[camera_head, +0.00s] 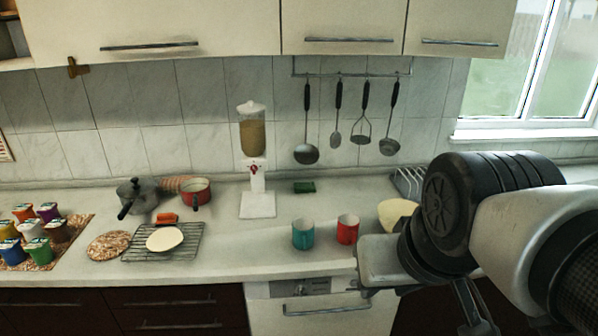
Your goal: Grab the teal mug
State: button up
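The teal mug (303,235) stands upright on the counter (225,268), near its front edge, left of a red mug (347,230). A small gap shows between the two mugs. My arm reaches in from the right side of the picture. My gripper (365,290) is at the lower middle right, in front of the counter edge and to the right of the teal mug, apart from it. Its fingers are small and partly hidden by the arm, so whether it is open or shut is unclear.
Behind the mugs stand a cereal dispenser (256,165) and a green sponge (304,187). A cream bowl (397,214) is right of the red mug, partly behind my arm. A wire rack (190,247) with a white dish (164,239) is to the left.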

aim_at(303, 229)
jog(key=i+j, duration=0.15)
jog(key=i, duration=0.45)
jog(key=i+j+u, duration=0.1)
jog(key=i, duration=0.5)
